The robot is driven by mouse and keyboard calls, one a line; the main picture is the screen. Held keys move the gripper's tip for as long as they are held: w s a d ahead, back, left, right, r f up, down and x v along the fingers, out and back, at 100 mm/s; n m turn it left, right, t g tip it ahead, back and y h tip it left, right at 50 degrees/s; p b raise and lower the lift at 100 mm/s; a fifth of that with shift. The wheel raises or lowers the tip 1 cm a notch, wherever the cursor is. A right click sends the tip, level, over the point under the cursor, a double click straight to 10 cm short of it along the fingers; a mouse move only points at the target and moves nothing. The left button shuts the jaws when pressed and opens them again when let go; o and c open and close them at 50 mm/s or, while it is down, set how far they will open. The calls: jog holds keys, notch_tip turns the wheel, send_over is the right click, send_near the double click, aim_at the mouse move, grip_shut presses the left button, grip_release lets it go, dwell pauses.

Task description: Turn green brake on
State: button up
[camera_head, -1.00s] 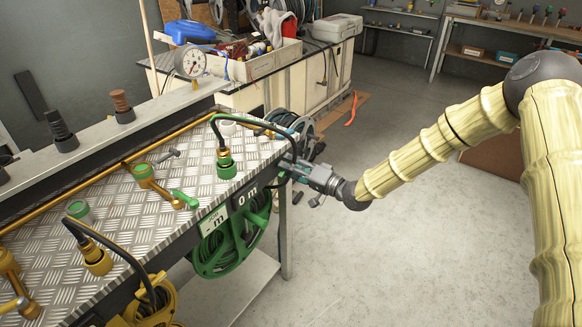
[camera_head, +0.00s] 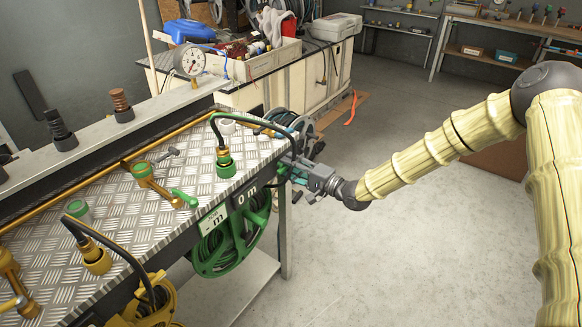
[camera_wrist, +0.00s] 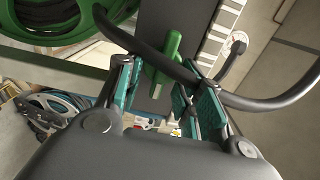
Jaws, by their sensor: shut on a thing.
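The green brake (camera_wrist: 168,58) shows in the wrist view as a green lever with a block-like end, between the teal fingers of my gripper (camera_wrist: 165,85). My gripper is shut on it; the exact contact is hard to see. In the head view my gripper (camera_head: 300,172) is at the right end of the bench, beside the green hose reel (camera_head: 232,240), and it hides most of the brake. The green reel's rim also shows in the wrist view (camera_wrist: 88,62), at the upper left.
A black hose (camera_wrist: 250,102) curves close across my fingers in the wrist view. The metal-topped bench (camera_head: 120,225) holds brass pipes and a green-collared hose fitting (camera_head: 225,165). A yellow reel (camera_head: 150,305) hangs at the front left. Floor (camera_head: 400,260) to the right is clear.

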jog(key=shift+w+d, duration=0.1)
jog(key=o, duration=0.9)
jog(key=v, duration=1.2)
jog(key=shift+f, duration=0.1)
